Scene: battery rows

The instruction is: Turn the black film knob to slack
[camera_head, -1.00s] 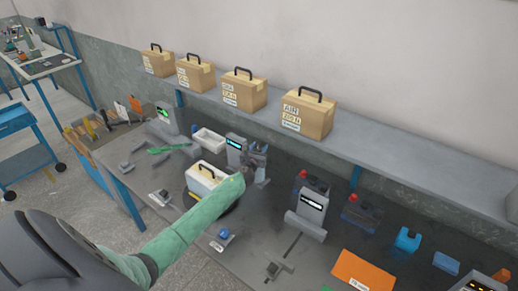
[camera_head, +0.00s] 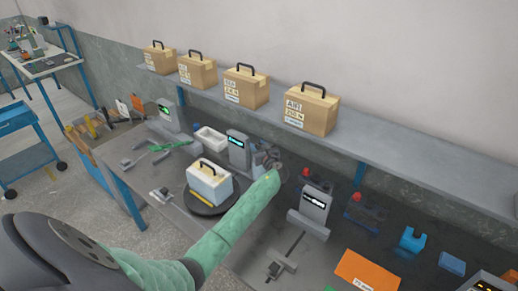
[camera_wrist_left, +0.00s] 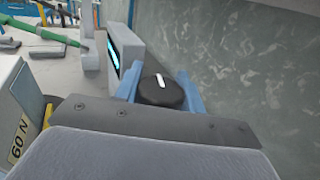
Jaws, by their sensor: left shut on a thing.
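The black film knob (camera_wrist_left: 162,91) is a round disc with a white pointer line, seen in the left wrist view. The line runs nearly up the picture, its top leaning slightly left. My left gripper (camera_wrist_left: 160,88) has its blue fingers on both sides of the knob and is shut on it. In the head view my left gripper (camera_head: 266,162) is at the back of the bench, right of a grey post with a lit display (camera_head: 238,152); the knob cannot be made out there. My right gripper is not in view.
A white and yellow battery with a handle (camera_head: 208,181) stands on a dark round turntable (camera_head: 190,203), left of my forearm. A second display post (camera_head: 311,208) stands close on the right. Cardboard boxes (camera_head: 312,108) line the shelf (camera_head: 400,150) above.

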